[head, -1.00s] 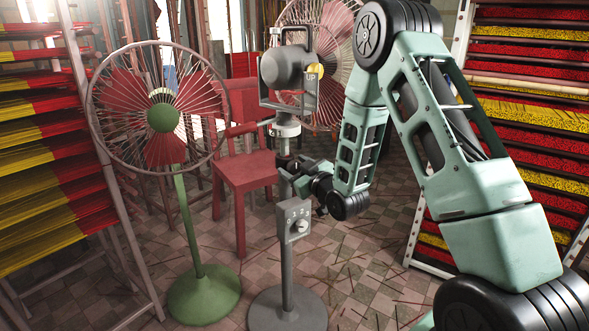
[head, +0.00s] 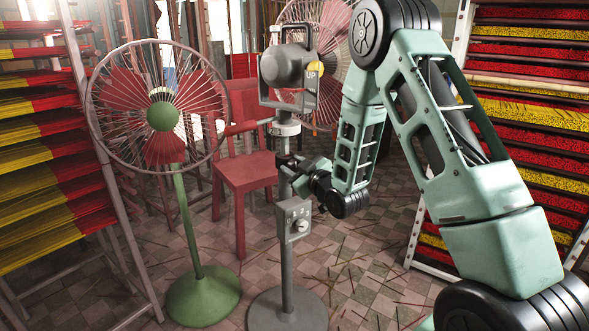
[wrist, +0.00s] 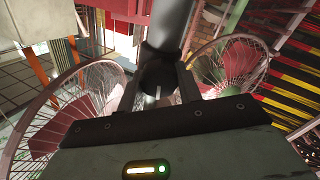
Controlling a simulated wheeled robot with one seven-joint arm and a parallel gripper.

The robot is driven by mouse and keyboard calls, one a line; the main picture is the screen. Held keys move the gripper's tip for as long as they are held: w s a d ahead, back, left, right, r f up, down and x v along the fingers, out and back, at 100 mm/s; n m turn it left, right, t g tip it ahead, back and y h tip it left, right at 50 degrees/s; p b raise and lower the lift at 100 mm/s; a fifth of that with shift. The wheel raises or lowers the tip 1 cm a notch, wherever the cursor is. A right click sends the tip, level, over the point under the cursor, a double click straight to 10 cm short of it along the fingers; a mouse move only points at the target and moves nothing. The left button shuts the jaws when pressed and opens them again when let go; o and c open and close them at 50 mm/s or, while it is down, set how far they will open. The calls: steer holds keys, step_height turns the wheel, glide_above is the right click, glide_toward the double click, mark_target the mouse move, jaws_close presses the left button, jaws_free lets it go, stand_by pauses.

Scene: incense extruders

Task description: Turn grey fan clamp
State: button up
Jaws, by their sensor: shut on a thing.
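The grey fan stands in the middle of the head view, with its motor head (head: 287,68) on an upright pole and a control box (head: 293,219) lower down. Its clamp is a dark collar with a knob (wrist: 158,80) on the pole, seen close up in the wrist view. My gripper (head: 290,168) is at the pole just above the control box. In the wrist view its two fingers (wrist: 159,92) lie on either side of the knob, shut on it. In the head view the clamp is small and partly hidden by my gripper.
A green-based fan (head: 163,118) with a round wire cage stands to the left. A red chair (head: 245,178) is behind the pole. Racks of red and yellow incense (head: 45,150) line the left, with another rack (head: 530,110) at right. Loose sticks litter the tiled floor.

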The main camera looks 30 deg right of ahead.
steer(key=o, duration=1)
steer(key=shift+s, duration=0.1)
steer(key=shift+s+p, duration=6.85)
steer(key=shift+s, duration=1.75)
